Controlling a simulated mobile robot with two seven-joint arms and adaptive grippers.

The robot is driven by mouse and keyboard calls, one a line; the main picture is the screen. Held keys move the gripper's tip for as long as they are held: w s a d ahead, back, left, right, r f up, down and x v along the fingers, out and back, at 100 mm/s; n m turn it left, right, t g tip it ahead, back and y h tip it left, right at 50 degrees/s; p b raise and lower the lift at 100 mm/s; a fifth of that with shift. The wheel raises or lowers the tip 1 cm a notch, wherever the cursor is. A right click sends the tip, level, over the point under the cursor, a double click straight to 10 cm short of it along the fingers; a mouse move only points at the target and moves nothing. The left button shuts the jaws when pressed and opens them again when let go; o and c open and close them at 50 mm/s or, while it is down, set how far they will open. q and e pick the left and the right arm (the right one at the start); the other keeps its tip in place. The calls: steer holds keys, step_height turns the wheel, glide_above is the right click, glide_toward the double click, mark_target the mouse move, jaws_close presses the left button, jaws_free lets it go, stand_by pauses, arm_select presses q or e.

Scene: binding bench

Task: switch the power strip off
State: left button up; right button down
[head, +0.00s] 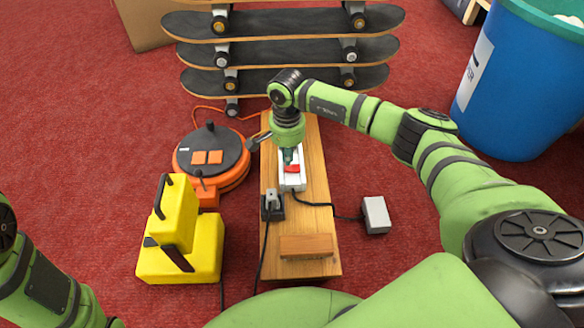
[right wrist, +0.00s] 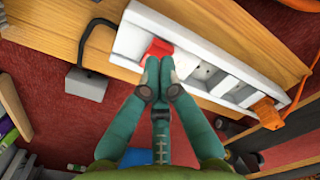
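The white power strip (head: 291,183) lies on the wooden bench (head: 318,205), with a red rocker switch (head: 291,169) near its front end. The strip (right wrist: 205,72) and the red switch (right wrist: 158,47) also show in the right wrist view. An orange plug (right wrist: 268,112) sits at the strip's far end from the switch. My right gripper (head: 288,158) points down over the strip. In the right wrist view its fingertips (right wrist: 159,66) are together with nothing between them, right beside the red switch. I cannot tell whether they touch it. My left gripper is outside the view; only its arm shows.
An orange and black cable reel (head: 210,157) and a yellow case (head: 185,245) stand left of the bench. A black socket block (head: 272,208) and a wooden block (head: 306,246) are nearer. A grey box (head: 376,214) is at right. Skateboards (head: 285,50) stand behind; a blue bin (head: 520,85) is back right.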

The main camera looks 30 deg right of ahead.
mark_target(287, 168)
steer(key=shift+f+b, duration=0.8)
steer(key=shift+f, duration=0.4)
stand_by(0.4)
step_height(287, 168, up, 7)
steer(key=p, duration=0.6)
steer(key=shift+r, duration=0.1)
steer(key=shift+a, duration=0.1)
stand_by(0.4)
